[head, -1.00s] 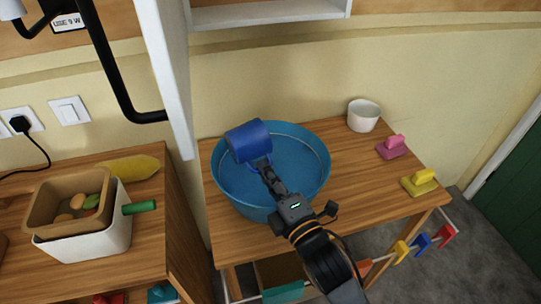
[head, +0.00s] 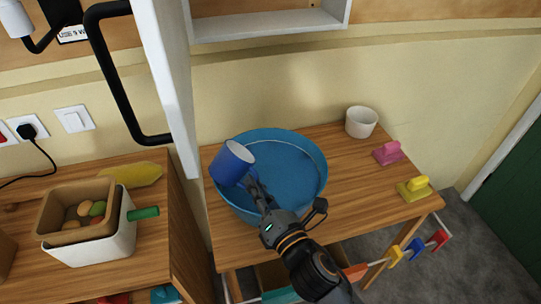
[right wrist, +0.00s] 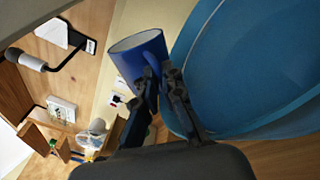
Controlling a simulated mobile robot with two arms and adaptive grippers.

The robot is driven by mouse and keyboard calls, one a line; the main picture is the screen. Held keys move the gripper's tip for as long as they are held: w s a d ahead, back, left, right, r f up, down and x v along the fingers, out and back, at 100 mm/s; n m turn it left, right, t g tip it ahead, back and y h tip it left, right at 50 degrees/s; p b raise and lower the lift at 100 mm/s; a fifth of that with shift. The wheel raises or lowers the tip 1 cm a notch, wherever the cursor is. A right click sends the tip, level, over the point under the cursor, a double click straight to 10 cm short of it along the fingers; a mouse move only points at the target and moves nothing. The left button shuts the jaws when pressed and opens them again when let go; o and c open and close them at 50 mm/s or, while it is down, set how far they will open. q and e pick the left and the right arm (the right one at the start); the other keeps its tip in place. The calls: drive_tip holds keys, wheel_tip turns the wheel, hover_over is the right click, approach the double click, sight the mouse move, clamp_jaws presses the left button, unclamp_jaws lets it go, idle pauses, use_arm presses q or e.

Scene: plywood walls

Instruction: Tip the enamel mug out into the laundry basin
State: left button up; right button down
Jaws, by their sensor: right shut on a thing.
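The blue enamel mug (head: 229,166) is at the left rim of the blue laundry basin (head: 300,180). It leans, with its pale-rimmed mouth facing up and to the right. My right gripper (head: 251,184) is shut on the mug, at its lower right side, and reaches across the basin. In the right wrist view, the mug (right wrist: 150,58) is at the fingertips (right wrist: 160,82), and the basin (right wrist: 235,60) fills the right side. The mug's inside is mostly hidden, so its contents cannot be told. My left gripper is out of view.
A white pot (head: 361,122), a pink block (head: 388,153) and a yellow block (head: 414,190) stand right of the basin on the wooden table (head: 345,185). A white upright post (head: 178,90) is close on the left. The left counter holds a white bin (head: 100,248).

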sight(232, 169)
drive_tip(key=a+r+n+p, duration=0.1)
drive_tip(key=n+p, duration=0.1)
drive_tip(key=p, duration=0.1)
drive_tip(key=s+a+r+n+p, duration=0.1)
drive_tip(key=n+p, duration=0.2)
drive_tip(key=shift+s+a+r+h, duration=0.15)
drive_tip(key=shift+a+h, duration=0.05)
drive_tip(key=shift+h, duration=0.2)
drive_tip(key=shift+s+a+r+n+t+h+p, duration=0.1)
drive_tip(key=shift+a+r+n+t+h+p, duration=0.2)
drive_tip(key=shift+n+p, duration=0.35)
drive_tip(key=shift+s+a+r+n+p, duration=0.1)
drive_tip(key=shift+r+n+p, duration=0.3)
drive_tip(key=shift+n+p, duration=0.2)
